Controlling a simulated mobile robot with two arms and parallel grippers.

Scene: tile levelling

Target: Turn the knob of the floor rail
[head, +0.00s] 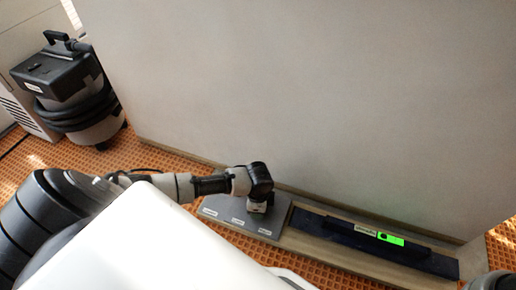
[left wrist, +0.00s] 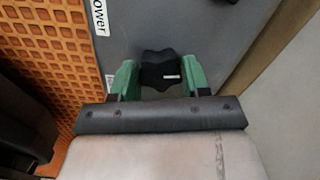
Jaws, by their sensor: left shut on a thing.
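The floor rail (head: 330,245) runs along the foot of the big pale panel in the head view. At its left end is a grey plate (head: 226,214) with small white labels. My left gripper (head: 257,206) reaches down onto this plate, and its arm hides part of it. In the left wrist view, a black lobed knob (left wrist: 161,70) with a small white mark sits between the green fingers of my left gripper (left wrist: 160,80). The fingers are shut on the knob from both sides. My right gripper is not in view.
A dark bar (head: 345,232) with a bright green display (head: 390,238) lies along the rail, right of the plate. The pale panel (head: 300,90) rises close behind. A black and grey vacuum cleaner (head: 75,90) stands at upper left. Orange grid flooring (head: 150,150) surrounds the rail.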

